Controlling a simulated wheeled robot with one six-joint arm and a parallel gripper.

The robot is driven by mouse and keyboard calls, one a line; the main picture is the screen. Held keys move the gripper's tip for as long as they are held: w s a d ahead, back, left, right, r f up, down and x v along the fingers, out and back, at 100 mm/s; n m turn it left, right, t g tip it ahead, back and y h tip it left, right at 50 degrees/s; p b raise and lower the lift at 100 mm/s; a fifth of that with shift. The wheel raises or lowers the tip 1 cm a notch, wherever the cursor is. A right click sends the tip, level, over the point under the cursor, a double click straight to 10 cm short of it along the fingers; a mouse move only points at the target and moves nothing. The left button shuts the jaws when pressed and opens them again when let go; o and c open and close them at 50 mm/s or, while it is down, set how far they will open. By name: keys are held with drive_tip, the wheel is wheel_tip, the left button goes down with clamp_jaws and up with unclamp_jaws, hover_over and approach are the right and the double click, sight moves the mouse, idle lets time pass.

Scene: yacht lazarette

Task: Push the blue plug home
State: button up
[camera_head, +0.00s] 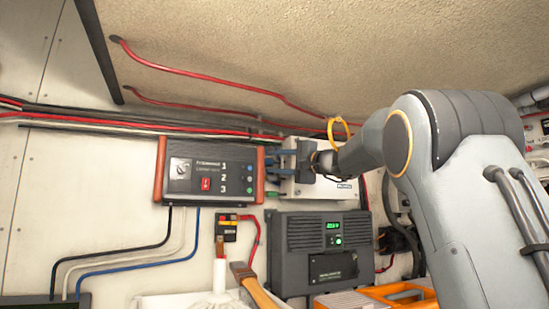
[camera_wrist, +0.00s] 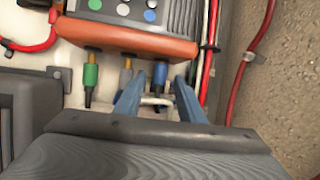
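The blue plug (camera_wrist: 160,74) stands at the orange end of the panel box (camera_wrist: 125,42) in the wrist view, on the right of a row of three. In the head view my gripper (camera_head: 283,163) is at the right end of the panel box (camera_head: 212,171), hiding the blue plug there.
A white box (camera_head: 325,183) is close behind my gripper. A dark grey unit with a green display (camera_head: 320,243) is below. Red cables (camera_wrist: 252,58) run at the right in the wrist view. A wooden handle (camera_head: 252,285) is low in front.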

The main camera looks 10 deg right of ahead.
drive_tip(key=shift+x, duration=0.8)
clamp_jaws()
drive_tip(key=shift+a+f, duration=0.1)
drive_tip(key=shift+a, duration=0.05)
drive_tip(key=shift+a+b, duration=0.1)
drive_tip(key=shift+b, duration=0.5)
drive_tip(key=shift+s+a+b, duration=0.1)
drive_tip(key=shift+a+b, duration=0.1)
drive_tip(key=shift+b, duration=0.25)
unclamp_jaws()
drive_tip(key=shift+a, duration=0.2)
drive_tip(key=shift+d, duration=0.15)
